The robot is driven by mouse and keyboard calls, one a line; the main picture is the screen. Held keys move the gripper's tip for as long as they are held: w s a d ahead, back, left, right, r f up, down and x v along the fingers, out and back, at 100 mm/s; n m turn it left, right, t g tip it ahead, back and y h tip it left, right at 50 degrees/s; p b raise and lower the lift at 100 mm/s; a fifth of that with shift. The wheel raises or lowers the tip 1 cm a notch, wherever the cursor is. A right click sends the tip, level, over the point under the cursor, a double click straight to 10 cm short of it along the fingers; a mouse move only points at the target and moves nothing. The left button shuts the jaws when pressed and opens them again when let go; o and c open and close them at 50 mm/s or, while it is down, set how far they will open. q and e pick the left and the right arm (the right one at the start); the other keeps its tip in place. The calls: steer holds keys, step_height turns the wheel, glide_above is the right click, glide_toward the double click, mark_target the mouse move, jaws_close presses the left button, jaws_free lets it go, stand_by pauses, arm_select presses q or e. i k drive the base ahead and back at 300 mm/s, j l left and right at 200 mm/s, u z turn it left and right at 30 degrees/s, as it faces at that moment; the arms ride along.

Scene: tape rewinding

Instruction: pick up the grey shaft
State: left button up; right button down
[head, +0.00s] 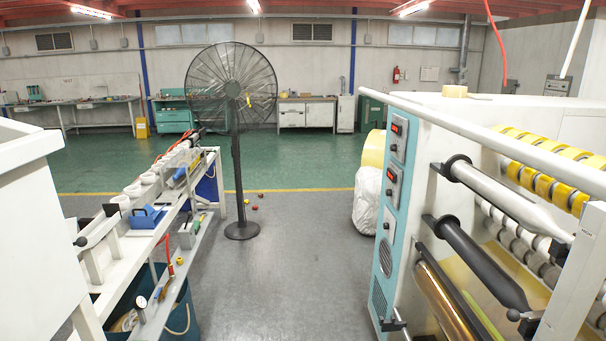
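A smooth light grey shaft (510,198) is on the rewinding machine (420,160) at the right. It has a black collar at its left end and slopes down to the right, where a tapered end lies by a white post. A black shaft (478,262) lies below it on the same machine, roughly parallel. Neither of my grippers is in view, and nothing is seen touching the grey shaft.
Yellow tape rolls (545,165) sit behind the shaft. A white rail (480,132) runs above it. A narrow workbench (150,240) with tools and a large black fan (236,130) stand left. The grey floor (290,280) between is mostly clear.

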mark_target(528, 213)
steer(key=z, duration=1.2)
steer(key=i+j, duration=0.15)
steer(key=j+z, duration=0.05)
